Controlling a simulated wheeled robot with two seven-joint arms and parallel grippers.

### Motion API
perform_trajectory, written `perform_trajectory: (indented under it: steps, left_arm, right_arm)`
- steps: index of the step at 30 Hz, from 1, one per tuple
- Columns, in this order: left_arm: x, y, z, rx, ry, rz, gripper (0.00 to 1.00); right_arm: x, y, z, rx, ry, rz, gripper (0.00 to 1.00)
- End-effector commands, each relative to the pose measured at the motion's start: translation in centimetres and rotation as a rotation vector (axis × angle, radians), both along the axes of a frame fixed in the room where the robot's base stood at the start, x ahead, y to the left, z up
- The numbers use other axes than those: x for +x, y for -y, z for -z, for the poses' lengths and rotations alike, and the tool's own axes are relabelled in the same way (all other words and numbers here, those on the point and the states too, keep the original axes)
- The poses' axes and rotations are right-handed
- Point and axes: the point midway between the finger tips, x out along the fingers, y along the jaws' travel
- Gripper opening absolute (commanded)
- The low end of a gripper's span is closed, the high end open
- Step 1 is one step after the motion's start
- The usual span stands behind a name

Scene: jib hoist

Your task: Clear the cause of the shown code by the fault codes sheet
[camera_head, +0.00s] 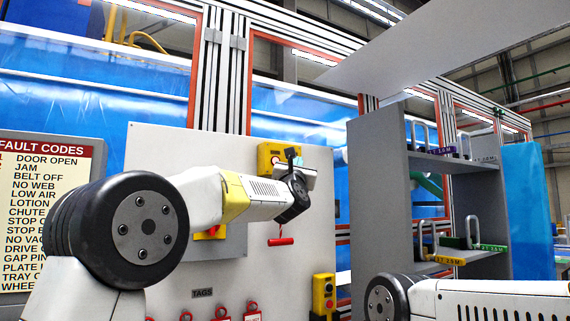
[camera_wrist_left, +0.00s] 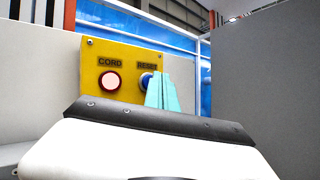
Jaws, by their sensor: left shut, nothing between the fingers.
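The fault codes sheet (camera_head: 45,205) hangs at the left, partly cut off and partly behind my left arm; it lists entries such as DOOR OPEN, JAM and BELT OFF. A yellow box (camera_head: 268,151) on the pale panel is partly hidden by my left gripper (camera_head: 294,158). In the left wrist view the box (camera_wrist_left: 92,55) carries a pale, red-rimmed CORD light (camera_wrist_left: 109,81) and a blue RESET button (camera_wrist_left: 146,80). My left gripper's teal fingers (camera_wrist_left: 161,90) are shut and empty, overlapping the button's right side; contact cannot be told. My right gripper is out of view. No code display shows.
A red handle (camera_head: 281,241) hangs on a cord below the box. Red tags (camera_head: 221,313) hang at the panel's bottom. Another yellow button box (camera_head: 323,295) stands right. A grey shelf (camera_head: 378,200) with labelled shackle-like items stands further right, above my right arm.

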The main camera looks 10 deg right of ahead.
Motion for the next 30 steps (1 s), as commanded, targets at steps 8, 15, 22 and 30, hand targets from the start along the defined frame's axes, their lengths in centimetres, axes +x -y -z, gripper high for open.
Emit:
perform_trajectory:
  steps: [8, 15, 22, 30]
  left_arm:
    - [0.32, -0.11, -0.02, 0.000, 0.000, 0.000, 0.00]
    - [0.60, -0.24, -0.03, -0.001, 0.000, -0.001, 0.00]
    - [0.75, -0.31, -0.01, -0.001, 0.000, -0.001, 0.00]
    - [0.57, -0.24, 0.03, 0.000, -0.001, -0.001, 0.00]
  right_arm:
    - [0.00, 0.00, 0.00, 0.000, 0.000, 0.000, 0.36]
    - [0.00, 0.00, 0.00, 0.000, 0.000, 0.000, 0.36]
    - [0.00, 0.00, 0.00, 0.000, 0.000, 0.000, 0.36]
    - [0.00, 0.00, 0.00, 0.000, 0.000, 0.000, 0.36]
